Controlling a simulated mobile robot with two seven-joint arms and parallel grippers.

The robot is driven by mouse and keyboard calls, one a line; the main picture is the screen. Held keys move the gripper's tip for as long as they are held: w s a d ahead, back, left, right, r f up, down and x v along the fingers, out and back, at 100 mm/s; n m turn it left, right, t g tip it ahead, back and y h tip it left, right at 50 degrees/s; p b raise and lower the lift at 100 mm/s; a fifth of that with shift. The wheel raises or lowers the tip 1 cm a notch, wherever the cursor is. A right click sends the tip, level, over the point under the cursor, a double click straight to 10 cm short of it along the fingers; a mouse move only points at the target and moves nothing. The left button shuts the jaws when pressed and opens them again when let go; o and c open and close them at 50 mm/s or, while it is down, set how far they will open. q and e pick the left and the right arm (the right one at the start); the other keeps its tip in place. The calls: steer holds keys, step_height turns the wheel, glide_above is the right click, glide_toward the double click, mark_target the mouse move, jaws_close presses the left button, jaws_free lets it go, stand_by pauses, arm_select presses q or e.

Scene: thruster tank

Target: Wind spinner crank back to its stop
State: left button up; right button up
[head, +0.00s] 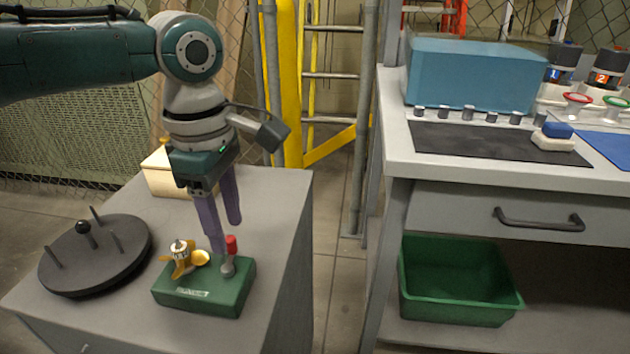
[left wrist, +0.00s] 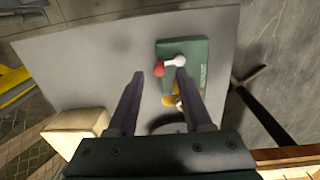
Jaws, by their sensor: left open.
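The spinner stands on a green base block (head: 204,287) on the grey cabinet top. Its brass-yellow spinner (head: 182,258) is at the block's left. The crank (head: 228,265) is a short grey arm at the block's right, topped by a red knob (head: 231,244). In the left wrist view the red knob (left wrist: 159,69) shows between the fingertips, and the pale crank arm (left wrist: 175,62) reaches right toward one fingertip. My left gripper (head: 225,237) is open, its purple fingers pointing down just by the crank. I cannot tell whether a finger touches it. My right gripper is out of view.
A black round plate with pegs (head: 95,255) lies left of the block. A cream box (head: 160,175) stands behind it. Right of a gap is a workbench (head: 395,135) with a blue box (head: 475,75) and a green bin (head: 455,290) below.

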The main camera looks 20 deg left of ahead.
mark_target(229, 256)
arm_select(q)
steer(key=shift+w+f, duration=0.1)
steer(key=shift+f, duration=1.1)
jaws_close()
